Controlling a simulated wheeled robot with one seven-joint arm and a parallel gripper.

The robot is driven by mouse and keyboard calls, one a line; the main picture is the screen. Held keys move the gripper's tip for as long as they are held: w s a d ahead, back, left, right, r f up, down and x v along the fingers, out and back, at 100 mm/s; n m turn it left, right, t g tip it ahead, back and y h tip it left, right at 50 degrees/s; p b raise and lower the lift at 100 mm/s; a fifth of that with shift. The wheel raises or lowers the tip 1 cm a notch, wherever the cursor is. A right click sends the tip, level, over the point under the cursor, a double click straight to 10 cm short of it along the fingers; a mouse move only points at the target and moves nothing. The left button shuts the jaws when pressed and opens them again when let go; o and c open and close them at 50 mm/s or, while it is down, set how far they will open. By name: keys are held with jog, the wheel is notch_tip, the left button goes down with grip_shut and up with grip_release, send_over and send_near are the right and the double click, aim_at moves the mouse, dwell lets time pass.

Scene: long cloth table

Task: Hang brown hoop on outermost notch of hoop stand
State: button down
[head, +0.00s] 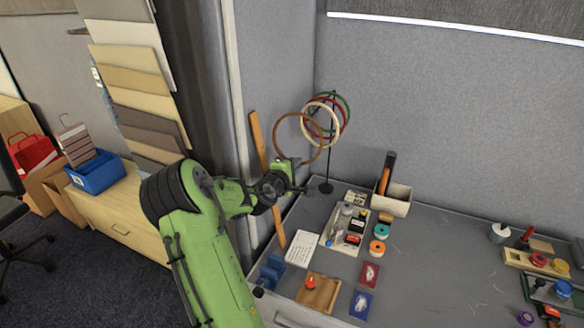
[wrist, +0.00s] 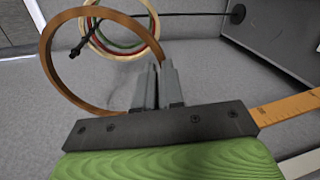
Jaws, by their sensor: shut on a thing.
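The brown hoop (head: 275,137) is upright at the left of the hoop stand (head: 332,165), near its top. My gripper (head: 288,165) is shut on the hoop's lower edge. In the wrist view, my gripper's fingers (wrist: 160,82) are close together on the brown hoop (wrist: 46,65), with part of its rim hidden behind them. The stand (wrist: 195,14) lies across the top of that view; a dark arm tip shows inside the brown hoop's outline. I cannot tell whether the tip passes through. Cream (head: 308,107), red and green hoops hang on the stand.
A wooden ruler (head: 259,145) leans at the left wall. Right of the stand are a tray (head: 336,238) of small items, a white bin (head: 398,202) and tape rolls. A white keypad-like block (head: 301,249) lies in front. The grey wall is close behind.

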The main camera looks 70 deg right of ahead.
jog(key=p+x, duration=0.1)
jog(key=x, duration=0.6)
dwell(0.6)
dwell(0.4)
jog(key=c, duration=1.2)
grip_release()
jog(key=shift+o, duration=0.2)
jog(key=b+v, duration=0.2)
jog(key=v, duration=1.3)
jog(key=shift+a, duration=0.3)
jog(key=shift+r, duration=0.1)
